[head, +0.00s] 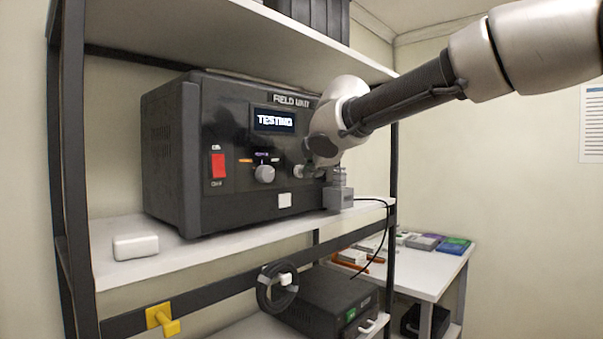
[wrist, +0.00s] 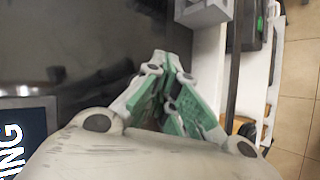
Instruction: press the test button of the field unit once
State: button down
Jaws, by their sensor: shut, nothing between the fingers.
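The field unit (head: 240,185) is a dark box on the shelf, with its label at the top right of the front. Its lit display (head: 273,120) reads "TESTING"; part of it shows in the wrist view (wrist: 22,132). A red rocker switch (head: 218,166) and a grey knob (head: 264,174) are on the front. My gripper (wrist: 161,62) is shut and empty, its fingertips close to the right part of the front panel. In the head view my wrist covers much of it. I cannot make out the test button or tell whether the fingertips touch the panel.
A grey block fixture (head: 338,198) stands at the unit's lower right, near my gripper; it also shows in the wrist view (wrist: 203,12). A white box (head: 136,246) lies on the shelf at left. A shelf board (head: 230,35) is above, a table (head: 420,282) at right.

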jog(key=shift+s+d, duration=0.35)
jog(key=shift+d, duration=0.15)
jog(key=s+d, duration=0.1)
jog(key=d, duration=0.1)
jog(key=s+d, duration=0.2)
dwell(0.4)
dwell(0.5)
